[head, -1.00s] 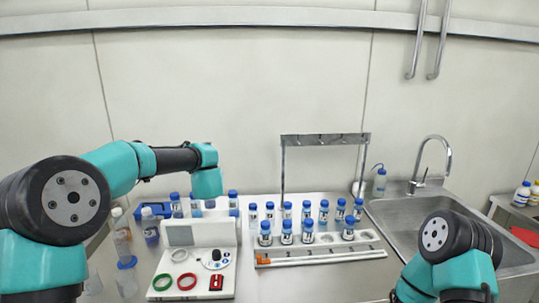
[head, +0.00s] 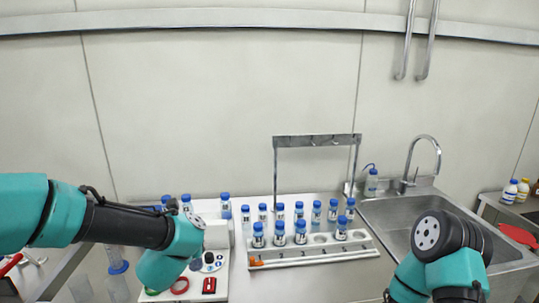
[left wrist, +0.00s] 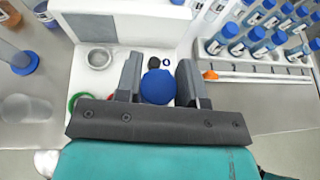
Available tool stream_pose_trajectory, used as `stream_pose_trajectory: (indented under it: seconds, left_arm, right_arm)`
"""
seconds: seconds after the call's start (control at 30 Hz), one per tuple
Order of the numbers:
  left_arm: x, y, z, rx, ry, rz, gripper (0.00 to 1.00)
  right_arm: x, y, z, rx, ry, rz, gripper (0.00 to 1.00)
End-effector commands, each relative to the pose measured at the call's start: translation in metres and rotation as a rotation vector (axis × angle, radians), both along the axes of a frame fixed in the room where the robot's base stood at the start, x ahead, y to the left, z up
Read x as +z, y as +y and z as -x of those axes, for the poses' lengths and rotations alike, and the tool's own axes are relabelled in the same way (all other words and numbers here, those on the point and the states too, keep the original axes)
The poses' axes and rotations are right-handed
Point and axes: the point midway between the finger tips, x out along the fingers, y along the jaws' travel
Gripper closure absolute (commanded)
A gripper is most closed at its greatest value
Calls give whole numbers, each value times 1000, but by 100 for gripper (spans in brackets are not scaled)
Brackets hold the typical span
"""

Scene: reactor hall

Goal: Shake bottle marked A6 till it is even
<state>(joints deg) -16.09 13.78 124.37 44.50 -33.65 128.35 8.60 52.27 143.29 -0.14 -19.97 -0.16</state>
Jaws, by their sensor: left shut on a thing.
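In the left wrist view my left gripper (left wrist: 158,82) is shut on a blue-capped bottle (left wrist: 158,88), seen from its cap end. The bottle's body and label are hidden, so I cannot read its mark or see how even its contents are. It is over the white instrument panel (left wrist: 130,48). In the head view my left arm reaches in front of that panel; the fingertips are hidden by the wrist. My right arm shows at lower right in the head view, but its gripper does not.
A white rack (head: 300,257) holds several blue-capped bottles, with free slots toward its right. More bottles stand behind it, under a metal frame (head: 316,141). A sink (head: 400,215) is at right. Clear glassware (left wrist: 22,60) stands left of the panel. Bench in front of the rack is clear.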

Motion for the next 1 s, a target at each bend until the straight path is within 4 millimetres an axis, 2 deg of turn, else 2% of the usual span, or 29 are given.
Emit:
stream_pose_trajectory:
  seconds: [0.43,0.8,1.0]
  left_arm:
    - [1,0,4,-6,0,3,92]
    - [40,0,4,-5,-3,3,92]
    - [44,-1,4,-8,1,1,92]
  right_arm:
    - [0,0,0,0,0,0,57]
    - [0,0,0,0,0,0,57]
    - [0,0,0,0,0,0,57]
